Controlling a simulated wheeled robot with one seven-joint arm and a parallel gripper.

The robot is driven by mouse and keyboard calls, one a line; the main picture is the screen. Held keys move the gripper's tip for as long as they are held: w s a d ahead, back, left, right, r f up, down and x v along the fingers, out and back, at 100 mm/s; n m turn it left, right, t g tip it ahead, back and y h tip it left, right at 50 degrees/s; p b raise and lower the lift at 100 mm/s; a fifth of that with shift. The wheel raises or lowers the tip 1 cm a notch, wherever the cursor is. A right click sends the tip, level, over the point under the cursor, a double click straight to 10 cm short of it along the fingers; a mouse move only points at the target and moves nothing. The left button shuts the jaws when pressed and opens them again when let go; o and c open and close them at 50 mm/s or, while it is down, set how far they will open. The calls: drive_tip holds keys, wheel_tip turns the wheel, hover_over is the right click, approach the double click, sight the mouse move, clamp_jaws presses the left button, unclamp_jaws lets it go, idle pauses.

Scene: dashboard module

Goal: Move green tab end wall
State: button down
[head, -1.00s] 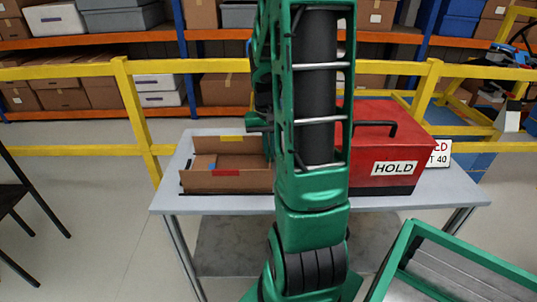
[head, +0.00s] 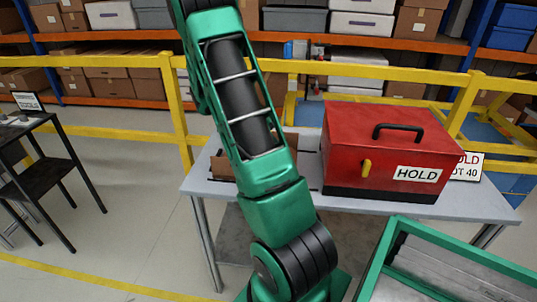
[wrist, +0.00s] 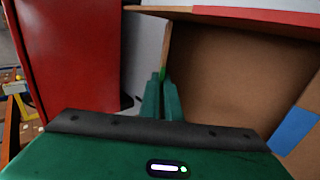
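The open brown cardboard box (wrist: 245,65) fills the right of the wrist view. Its green tab (wrist: 162,73) is a small bright patch on the end wall (wrist: 167,44) facing the red case. My gripper (wrist: 162,82) has its two green fingers close together, one on each side of this wall at the tab, and seems shut on it. In the head view my arm hides most of the box, and only parts of the cardboard (head: 222,166) show. The gripper is hidden there.
A red case (head: 390,150) marked HOLD stands on the grey table (head: 335,207) close to the box; it also fills the left of the wrist view (wrist: 70,55). The box carries a red tab (wrist: 270,16) and a blue tab (wrist: 295,130). Yellow rails (head: 110,133) run behind.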

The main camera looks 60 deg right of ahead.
drive_tip(key=shift+w+a+f+g+h, duration=0.25)
drive_tip(key=shift+w+f+g+h, duration=0.3)
drive_tip(key=shift+g, duration=0.35)
drive_tip(key=shift+w+a+f+g+h, duration=0.2)
drive_tip(key=shift+f+g+h, duration=0.2)
drive_tip(key=shift+g, duration=0.3)
drive_tip(key=shift+f, duration=0.1)
drive_tip(key=c, duration=2)
unclamp_jaws()
drive_tip(key=shift+w, duration=0.1)
drive_tip(key=v, duration=1)
drive_tip(key=shift+w, duration=0.35)
